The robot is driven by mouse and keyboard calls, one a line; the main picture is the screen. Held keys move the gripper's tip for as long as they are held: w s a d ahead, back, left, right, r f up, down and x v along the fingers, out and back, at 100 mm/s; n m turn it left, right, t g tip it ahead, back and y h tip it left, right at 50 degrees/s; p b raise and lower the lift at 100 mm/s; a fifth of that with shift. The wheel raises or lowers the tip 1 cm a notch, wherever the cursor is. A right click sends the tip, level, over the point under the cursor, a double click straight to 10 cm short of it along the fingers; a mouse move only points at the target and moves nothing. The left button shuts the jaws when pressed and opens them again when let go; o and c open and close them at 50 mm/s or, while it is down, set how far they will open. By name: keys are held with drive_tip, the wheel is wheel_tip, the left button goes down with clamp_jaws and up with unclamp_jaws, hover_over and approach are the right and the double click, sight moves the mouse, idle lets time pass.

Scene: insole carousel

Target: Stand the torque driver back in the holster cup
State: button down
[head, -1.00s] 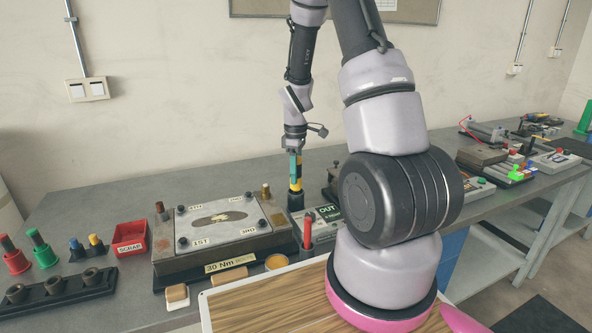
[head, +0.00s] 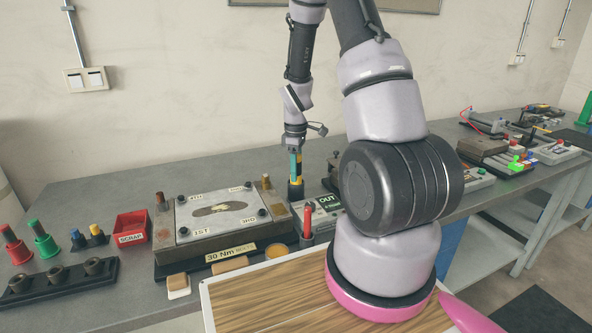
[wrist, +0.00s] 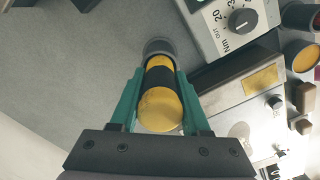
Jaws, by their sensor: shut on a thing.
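The torque driver (wrist: 160,108) has a yellow handle with black bands and stands upright in my gripper (wrist: 158,95). The green fingers are shut on its sides. In the head view the driver (head: 299,181) shows as a yellow and black strip beside the teal fingers (head: 295,163). A dark round cup (head: 296,193) stands on the bench directly below, behind the bolt fixture. Its grey rim (wrist: 158,45) shows around the driver's far end in the wrist view. The driver's lower end appears inside the cup; its depth and the cup floor are hidden.
The bolt fixture (head: 228,254) is close in front of the cup. A small box with an OUT label (head: 328,201) and a dial (wrist: 243,20) stands close on the right. A red-handled tool (head: 307,220) stands upright in front.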

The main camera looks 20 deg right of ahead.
drive_tip(key=shift+c, duration=1.5)
unclamp_jaws()
wheel_tip(320, 180, up, 10)
drive_tip(key=shift+r, duration=0.45)
